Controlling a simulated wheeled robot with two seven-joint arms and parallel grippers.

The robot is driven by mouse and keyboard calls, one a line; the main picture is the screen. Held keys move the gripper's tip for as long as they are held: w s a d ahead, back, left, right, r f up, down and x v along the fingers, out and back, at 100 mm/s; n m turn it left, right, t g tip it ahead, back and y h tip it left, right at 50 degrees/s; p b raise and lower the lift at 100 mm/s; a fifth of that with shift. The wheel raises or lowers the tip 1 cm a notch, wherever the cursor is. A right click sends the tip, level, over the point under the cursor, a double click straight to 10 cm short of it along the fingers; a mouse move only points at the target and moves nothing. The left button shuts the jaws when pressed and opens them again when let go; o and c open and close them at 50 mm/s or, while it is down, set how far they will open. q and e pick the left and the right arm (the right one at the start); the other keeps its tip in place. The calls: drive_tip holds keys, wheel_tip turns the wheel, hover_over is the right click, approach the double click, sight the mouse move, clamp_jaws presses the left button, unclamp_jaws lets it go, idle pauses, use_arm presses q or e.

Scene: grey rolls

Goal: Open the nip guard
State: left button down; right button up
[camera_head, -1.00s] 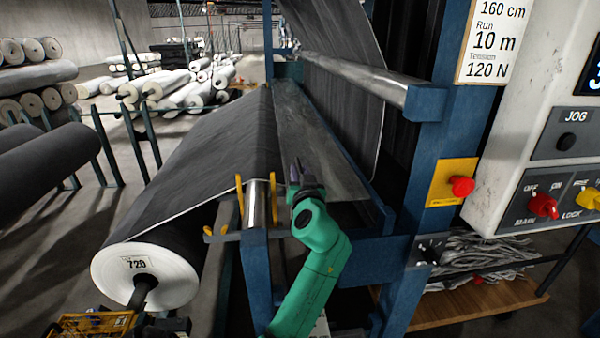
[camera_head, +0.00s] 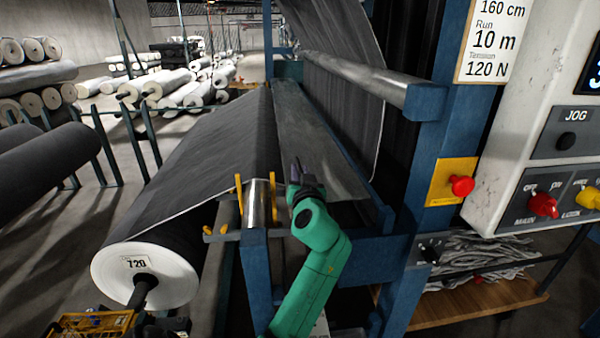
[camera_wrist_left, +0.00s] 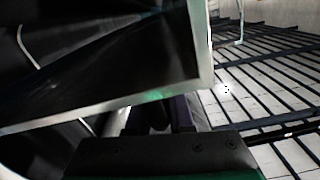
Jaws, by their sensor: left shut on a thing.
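A smoky grey panel (camera_head: 315,145), which looks like the nip guard, runs along the machine beside the sloping dark cloth (camera_head: 205,155). My left gripper (camera_head: 297,168) is at its near end, to the right of the steel roller (camera_head: 257,205). In the left wrist view a dark panel with a pale edge (camera_wrist_left: 150,62) crosses just in front of my left gripper (camera_wrist_left: 158,118). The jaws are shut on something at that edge. The exact contact is hidden behind the panel. My right gripper is not in view.
Yellow uprights (camera_head: 239,197) flank the steel roller. A large cloth roll (camera_head: 150,272) is at the lower left. A blue post (camera_head: 430,170) with a red knob (camera_head: 461,186) and a control box (camera_head: 540,130) stand to the right. Folded cloth (camera_head: 480,257) lies on a low shelf.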

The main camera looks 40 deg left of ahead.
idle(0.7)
use_arm(q)
drive_tip(key=shift+r, duration=0.3)
drive_tip(key=shift+w+d+r+m+p, duration=0.15)
drive_tip(key=shift+r+m+p, duration=0.45)
drive_tip(key=shift+r+p, duration=0.25)
drive_tip(key=w+d+r+m+p, duration=0.3)
drive_tip(key=w+r+m+p, duration=0.1)
drive_tip(key=r+m+p, duration=0.1)
drive_tip(key=shift+r+m+p, duration=0.4)
drive_tip(key=shift+r+p, duration=0.15)
drive_tip(key=shift+r, duration=0.5)
drive_tip(key=c, duration=1)
unclamp_jaws()
drive_tip(key=shift+o, duration=0.8)
drive_tip(key=shift+s+f, duration=0.1)
